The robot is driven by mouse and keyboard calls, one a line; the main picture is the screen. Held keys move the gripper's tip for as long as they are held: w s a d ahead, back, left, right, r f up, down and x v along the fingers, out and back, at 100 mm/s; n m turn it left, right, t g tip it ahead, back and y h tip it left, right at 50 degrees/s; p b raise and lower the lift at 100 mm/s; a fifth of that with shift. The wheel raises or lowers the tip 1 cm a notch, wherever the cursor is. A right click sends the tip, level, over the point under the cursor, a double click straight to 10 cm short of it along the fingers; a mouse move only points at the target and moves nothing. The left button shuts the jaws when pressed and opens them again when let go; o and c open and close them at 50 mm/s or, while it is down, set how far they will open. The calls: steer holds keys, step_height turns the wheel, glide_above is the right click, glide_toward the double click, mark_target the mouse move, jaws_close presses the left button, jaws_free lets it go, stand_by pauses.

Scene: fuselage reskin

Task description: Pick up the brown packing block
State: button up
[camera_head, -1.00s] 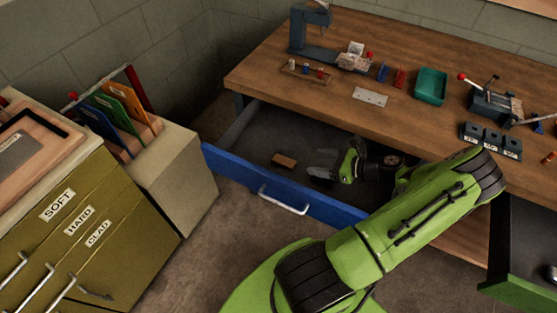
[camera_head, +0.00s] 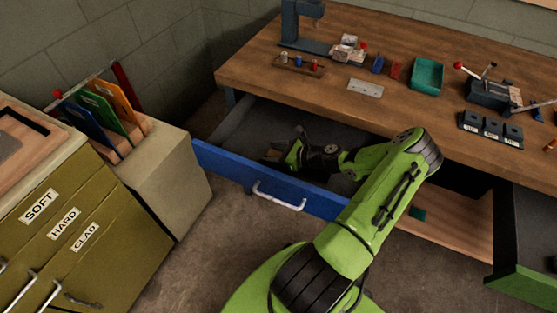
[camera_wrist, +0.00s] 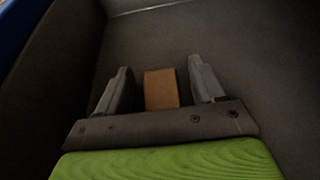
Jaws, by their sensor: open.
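The brown packing block (camera_wrist: 161,88) lies on the floor of the open drawer. In the wrist view it sits between my gripper's two fingers, with a gap on each side. My gripper (camera_wrist: 160,84) is open, its grey fingers left and right of the block. The block is hard to make out there, mostly hidden by the gripper.
The drawer's blue front wall stands close to my gripper. The wooden workbench (camera_head: 258,72) overhangs the drawer's back. A green drawer (camera_head: 532,270) is open at the right. An olive cabinet (camera_head: 110,235) stands at the left.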

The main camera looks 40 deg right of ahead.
mark_target(274, 154)
steer(key=shift+s+r, duration=0.1)
steer(key=shift+r, duration=0.05)
steer(key=c, duration=1.1)
steer(key=shift+o, duration=0.2)
step_height(274, 154, up, 10)
steer(key=p, duration=0.3)
steer(key=shift+p, duration=0.4)
